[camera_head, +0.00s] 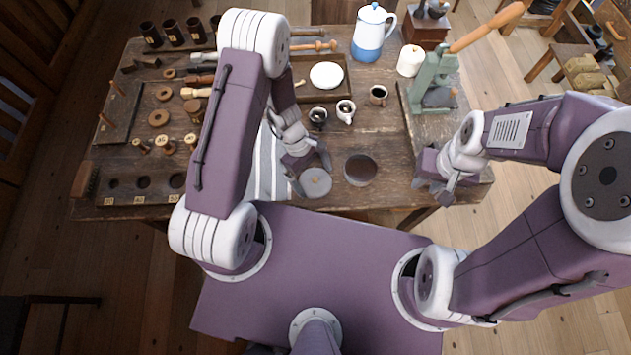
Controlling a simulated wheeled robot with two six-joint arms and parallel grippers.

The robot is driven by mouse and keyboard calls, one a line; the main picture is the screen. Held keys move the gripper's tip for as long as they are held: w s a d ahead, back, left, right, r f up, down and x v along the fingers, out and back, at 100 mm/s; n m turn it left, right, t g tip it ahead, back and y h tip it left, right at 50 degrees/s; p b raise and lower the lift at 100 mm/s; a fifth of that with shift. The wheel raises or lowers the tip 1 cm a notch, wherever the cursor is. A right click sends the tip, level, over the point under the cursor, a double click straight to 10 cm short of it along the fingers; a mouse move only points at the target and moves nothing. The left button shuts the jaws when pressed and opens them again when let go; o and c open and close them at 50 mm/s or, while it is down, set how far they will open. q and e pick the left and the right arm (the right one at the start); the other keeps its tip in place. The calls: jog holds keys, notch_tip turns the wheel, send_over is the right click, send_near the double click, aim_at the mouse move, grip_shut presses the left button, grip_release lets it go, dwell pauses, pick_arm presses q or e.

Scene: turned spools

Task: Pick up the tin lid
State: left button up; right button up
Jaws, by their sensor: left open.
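The tin lid (316,183) is a round grey disc with a small knob. It lies near the front edge of the wooden table, left of a dark round tin (360,169). My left gripper (312,172) is open above the lid's far side, with one finger at its left and one towards its upper right. Whether the fingers touch the lid cannot be told. My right gripper (433,191) is empty at the table's front right, its fingers apart, well away from the lid.
A striped cloth (268,165) lies left of the lid. Behind are a small white jug (345,111), a dark cup (318,117) and another cup (378,94). A blue-and-white pot (371,35) and green press (431,80) stand farther back. Spools and wooden pieces cover the left side.

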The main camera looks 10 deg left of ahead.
pick_arm(q)
jog(key=shift+a, duration=0.1)
jog(key=c, duration=0.9)
jog(key=shift+s, duration=0.15)
jog(key=c, duration=0.6)
pick_arm(e)
jog(key=shift+s+a+r, duration=0.1)
jog(key=shift+s, duration=0.05)
